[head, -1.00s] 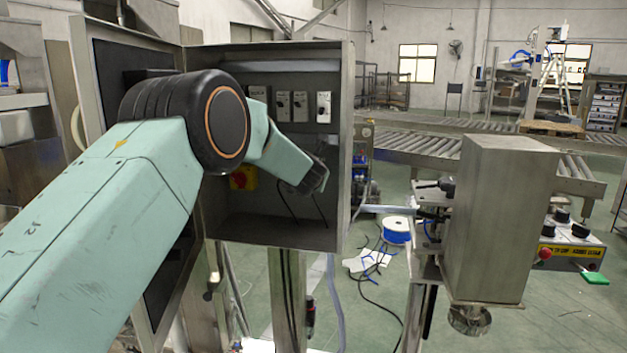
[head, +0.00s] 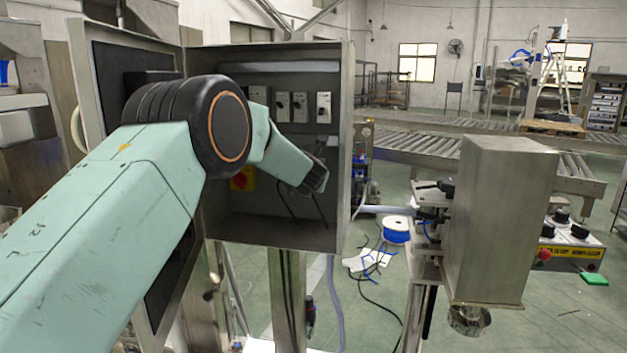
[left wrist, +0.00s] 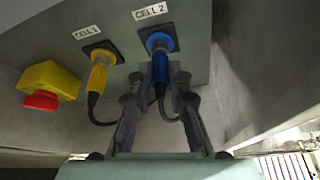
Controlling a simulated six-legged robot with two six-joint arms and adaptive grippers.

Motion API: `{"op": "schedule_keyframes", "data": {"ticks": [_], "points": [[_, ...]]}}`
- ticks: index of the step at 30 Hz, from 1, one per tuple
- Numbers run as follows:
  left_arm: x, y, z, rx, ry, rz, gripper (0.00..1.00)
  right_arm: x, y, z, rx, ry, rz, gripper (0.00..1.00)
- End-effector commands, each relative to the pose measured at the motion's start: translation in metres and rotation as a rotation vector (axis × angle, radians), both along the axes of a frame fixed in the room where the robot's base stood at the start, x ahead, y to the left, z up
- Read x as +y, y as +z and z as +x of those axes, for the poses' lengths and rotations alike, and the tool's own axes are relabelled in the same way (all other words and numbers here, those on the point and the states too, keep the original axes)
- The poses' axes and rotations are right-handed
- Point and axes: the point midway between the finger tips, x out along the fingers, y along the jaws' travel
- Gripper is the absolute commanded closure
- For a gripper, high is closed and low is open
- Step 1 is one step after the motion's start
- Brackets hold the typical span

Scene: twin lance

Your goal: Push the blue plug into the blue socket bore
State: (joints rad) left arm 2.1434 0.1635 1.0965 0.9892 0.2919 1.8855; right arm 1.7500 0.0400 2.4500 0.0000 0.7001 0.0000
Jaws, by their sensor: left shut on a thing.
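In the left wrist view the blue plug (left wrist: 160,68) stands in line with the blue socket (left wrist: 158,39) under the CELL 2 label, its front end at the socket mouth. I cannot tell how deep it sits. My left gripper (left wrist: 160,84) is shut on the blue plug, one dark finger on each side. A dark cable hangs from the plug's rear. In the head view my left arm reaches into the open cabinet; the gripper's fingers, plug and socket are hidden there. My right gripper is not in view.
A yellow plug (left wrist: 97,76) with a black cable sits at the CELL 1 socket, close left of the blue one. A red and yellow knob (left wrist: 48,86) is farther left. The cabinet (head: 348,130) walls enclose my arm's end. A metal box (head: 500,220) stands at right.

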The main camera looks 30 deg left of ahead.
Motion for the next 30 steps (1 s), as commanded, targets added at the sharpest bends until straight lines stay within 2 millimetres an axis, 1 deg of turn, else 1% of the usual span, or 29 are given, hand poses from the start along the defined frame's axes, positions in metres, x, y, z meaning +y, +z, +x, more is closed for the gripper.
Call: {"op": "schedule_keyframes", "data": {"ticks": [26, 27, 29, 30], "points": [[0.0004, -0.0001, 0.0021, 0.000, 0.000, 0.000, 1.00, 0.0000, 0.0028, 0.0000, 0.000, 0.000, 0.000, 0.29], [0.0004, -0.0001, 0.0021, 0.000, 0.000, 0.000, 0.79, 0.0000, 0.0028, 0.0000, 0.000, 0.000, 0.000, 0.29], [0.0003, 0.0000, 0.0020, 0.000, 0.000, 0.000, 0.73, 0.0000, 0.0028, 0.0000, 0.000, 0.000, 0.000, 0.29], [0.0003, 0.0000, 0.0020, 0.000, 0.000, 0.000, 0.72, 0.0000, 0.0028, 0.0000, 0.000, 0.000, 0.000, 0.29]]}}
